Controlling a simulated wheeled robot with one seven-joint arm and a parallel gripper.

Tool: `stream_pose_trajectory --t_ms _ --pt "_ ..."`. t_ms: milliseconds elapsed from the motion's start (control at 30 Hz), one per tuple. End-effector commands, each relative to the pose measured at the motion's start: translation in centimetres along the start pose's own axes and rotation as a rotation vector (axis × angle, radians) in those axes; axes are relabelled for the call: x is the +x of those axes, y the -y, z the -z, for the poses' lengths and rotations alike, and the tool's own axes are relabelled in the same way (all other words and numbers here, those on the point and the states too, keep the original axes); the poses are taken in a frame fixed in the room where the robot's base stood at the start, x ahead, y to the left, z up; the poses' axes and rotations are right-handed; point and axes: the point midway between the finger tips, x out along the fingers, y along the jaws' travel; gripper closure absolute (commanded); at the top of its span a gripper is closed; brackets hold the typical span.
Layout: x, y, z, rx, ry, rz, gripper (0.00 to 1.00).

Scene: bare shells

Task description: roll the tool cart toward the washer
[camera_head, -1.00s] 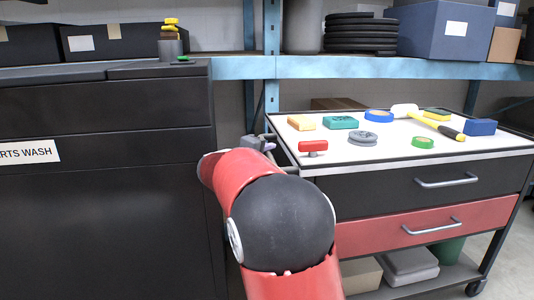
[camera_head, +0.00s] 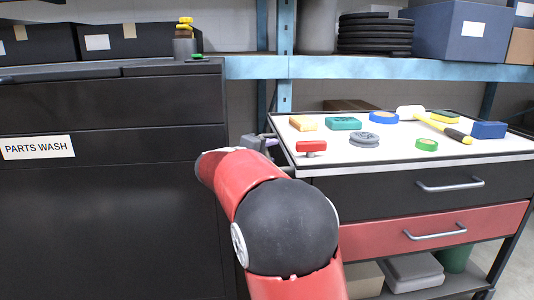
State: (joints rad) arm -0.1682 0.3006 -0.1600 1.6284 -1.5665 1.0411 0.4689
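The tool cart (camera_head: 330,170) stands at the right, with a white top, a black drawer and a red drawer. The washer is the big black cabinet (camera_head: 110,220) at the left, labelled "PARTS WASH" (camera_head: 38,147). A narrow gap separates the washer's right side from the cart's left end. My red and black arm reaches up in front of this gap. My gripper (camera_head: 262,141) is small and partly hidden behind my arm, at the cart's left end by its side handle. Whether its fingers are closed on the handle does not show clearly.
Loose things lie on the cart top, among them a yellow-handled hammer (camera_head: 440,127), tape rolls and small boxes. A blue shelf (camera_head: 380,70) runs behind, bearing black rings (camera_head: 375,35) and bins. Stacked pieces (camera_head: 185,40) stand on the washer. Open floor shows at lower right.

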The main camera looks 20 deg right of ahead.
Motion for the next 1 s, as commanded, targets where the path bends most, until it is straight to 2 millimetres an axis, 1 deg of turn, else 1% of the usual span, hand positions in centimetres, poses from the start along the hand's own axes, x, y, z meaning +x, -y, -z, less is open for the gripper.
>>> stream_pose_trajectory --t_ms 200,300,367,600,700,833,1000 --pt "-0.1 0.0 0.1 0.0 -0.002 0.0 0.59" --pt "-0.5 0.0 0.1 0.001 -0.003 0.0 0.59" --pt "-1.1 0.0 0.1 0.001 -0.004 0.001 0.59" --pt "-5.3 0.0 0.1 0.0 -0.005 0.001 0.59" --pt "-6.6 0.0 0.1 0.001 -0.003 0.0 0.59" --pt "-7.6 0.0 0.0 0.0 -0.001 0.0 0.59" --pt "-7.8 0.0 0.0 0.0 0.0 0.0 0.59"
